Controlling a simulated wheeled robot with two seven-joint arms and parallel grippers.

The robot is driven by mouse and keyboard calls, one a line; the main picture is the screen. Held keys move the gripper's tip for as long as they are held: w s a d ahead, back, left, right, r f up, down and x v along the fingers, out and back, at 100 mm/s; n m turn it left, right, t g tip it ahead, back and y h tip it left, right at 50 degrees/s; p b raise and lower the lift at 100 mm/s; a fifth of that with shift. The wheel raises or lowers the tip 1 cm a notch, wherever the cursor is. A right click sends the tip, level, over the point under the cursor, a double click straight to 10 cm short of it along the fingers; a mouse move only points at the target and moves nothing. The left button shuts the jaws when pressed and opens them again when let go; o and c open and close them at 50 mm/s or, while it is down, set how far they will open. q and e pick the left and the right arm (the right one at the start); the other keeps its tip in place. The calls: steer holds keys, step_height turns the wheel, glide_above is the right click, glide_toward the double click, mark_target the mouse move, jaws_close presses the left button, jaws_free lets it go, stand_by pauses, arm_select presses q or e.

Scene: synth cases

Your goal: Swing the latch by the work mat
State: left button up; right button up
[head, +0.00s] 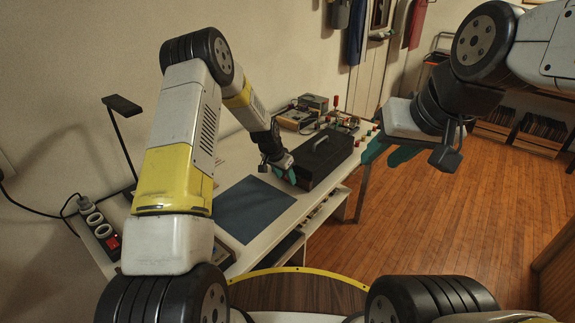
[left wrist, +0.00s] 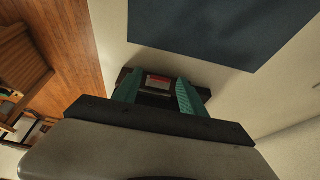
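The dark blue work mat (head: 253,210) lies flat on the white bench, and part of it shows in the left wrist view (left wrist: 205,25). My left gripper (head: 278,172) points down at the mat's far edge, beside a black case with a handle. In the left wrist view its teal fingers (left wrist: 158,84) stand apart. A small dark piece with a red and silver face (left wrist: 158,82) shows between them. It may be the latch; I cannot tell whether the fingers touch it. My right gripper (head: 388,152) is raised over the bench's right side, its teal fingers apart and empty.
The black case (head: 325,155) stands beyond the mat. Instruments (head: 297,118) with red knobs stand behind it. A desk lamp (head: 122,106) and a socket strip (head: 100,228) are at the left. Wooden floor (head: 460,200) lies open to the right.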

arm_select(q)
jaws_close()
steer(key=shift+w+d+r+g+y, duration=0.4)
steer(key=shift+w+d+g+y, duration=0.1)
steer(key=shift+g+y, duration=0.25)
steer(key=shift+w+d+r+g+y, duration=0.15)
steer(key=shift+w+d+g+y, duration=0.2)
steer(key=shift+g, duration=0.3)
steer(key=shift+w+d+r+g+y, duration=0.1)
steer(key=shift+w+r+g+y, duration=0.05)
steer(key=shift+w+g+y, duration=0.4)
steer(key=shift+w+d+r+g+y, duration=0.15)
steer(key=shift+w+d+g+y, duration=0.15)
steer(key=shift+g, duration=0.45)
steer(key=shift+g+y, duration=0.25)
steer(key=shift+g, duration=0.05)
steer(key=shift+o, duration=0.2)
jaws_free()
